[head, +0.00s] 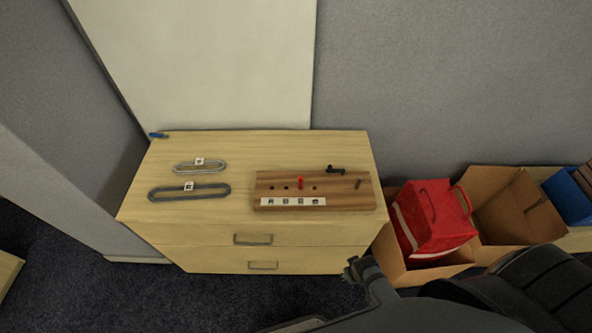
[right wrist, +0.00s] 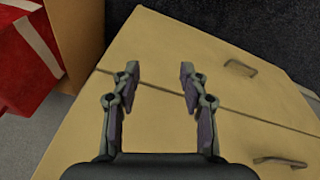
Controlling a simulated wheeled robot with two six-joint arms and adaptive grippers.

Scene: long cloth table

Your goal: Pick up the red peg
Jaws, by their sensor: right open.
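The red peg (head: 300,182) stands upright in a wooden board (head: 345,197) on top of a light wood drawer cabinet (head: 240,145). The board has a row of dark holes and a strip of white labels along its front. My right gripper (head: 352,270) is low in front of the cabinet's right side, well apart from the peg. In the right wrist view the right gripper (right wrist: 158,75) is open and empty, with the cabinet front and its handles beyond it. The peg is not seen in that view. My left gripper is not in view.
Two grey belt loops (head: 190,191) lie left of the board, and a small blue item (head: 158,135) sits at the back left corner. A black part (head: 336,169) and a grey peg (head: 358,183) are on the board. A red bag (head: 432,220) stands in a cardboard box right of the cabinet.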

